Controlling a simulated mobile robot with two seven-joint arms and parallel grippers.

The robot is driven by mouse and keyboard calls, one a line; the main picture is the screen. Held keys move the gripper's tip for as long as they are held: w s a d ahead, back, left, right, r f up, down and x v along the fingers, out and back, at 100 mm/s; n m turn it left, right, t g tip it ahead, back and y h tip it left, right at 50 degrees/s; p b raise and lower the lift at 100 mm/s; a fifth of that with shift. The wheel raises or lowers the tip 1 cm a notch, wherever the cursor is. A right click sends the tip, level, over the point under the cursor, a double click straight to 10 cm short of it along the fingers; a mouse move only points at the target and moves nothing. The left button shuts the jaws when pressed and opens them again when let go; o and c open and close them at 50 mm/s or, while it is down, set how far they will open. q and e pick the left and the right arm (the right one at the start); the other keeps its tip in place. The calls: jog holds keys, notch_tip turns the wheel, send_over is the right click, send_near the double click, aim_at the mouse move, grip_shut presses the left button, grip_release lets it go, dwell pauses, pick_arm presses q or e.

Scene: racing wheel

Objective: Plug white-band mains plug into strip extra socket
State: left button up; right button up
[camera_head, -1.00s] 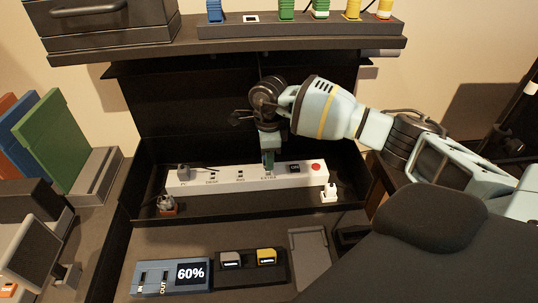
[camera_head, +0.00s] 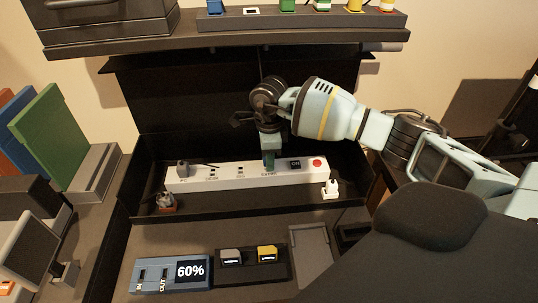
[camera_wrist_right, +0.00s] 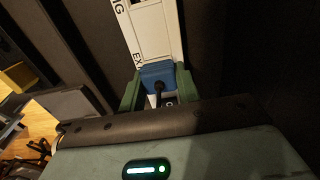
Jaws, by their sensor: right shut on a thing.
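The white power strip (camera_head: 222,177) lies across the dark recess, with a socket labelled EXTRA right of its middle. My right gripper (camera_head: 269,164) points down at the EXTRA socket. In the right wrist view, its green fingers (camera_wrist_right: 159,90) are shut on a blue plug (camera_wrist_right: 158,77) with a black cable. The plug is against or very close to the strip (camera_wrist_right: 150,35) by the EXTRA lettering. Whether its pins are in is hidden. No white band shows on it. My left gripper is not in view.
A grey plug (camera_head: 183,169) sits at the strip's left end. A grey-and-orange item (camera_head: 166,201) and a small white item (camera_head: 331,189) stand before the strip. A red button (camera_head: 317,163) is at its right end. A shelf (camera_head: 230,43) overhangs behind the arm.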

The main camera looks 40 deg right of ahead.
jog(key=shift+f, duration=0.45)
jog(key=o, duration=1)
jog(key=shift+o, duration=0.2)
jog(key=r, duration=0.3)
jog(key=shift+s+a+r, duration=0.2)
jog(key=shift+s+r, duration=0.1)
jog(key=shift+s, duration=0.1)
jog(key=s+a+r, duration=0.1)
jog(key=s+a, duration=0.7)
jog(key=s, duration=0.5)
jog(key=shift+r+b, duration=0.2)
jog(key=shift+b, duration=0.2)
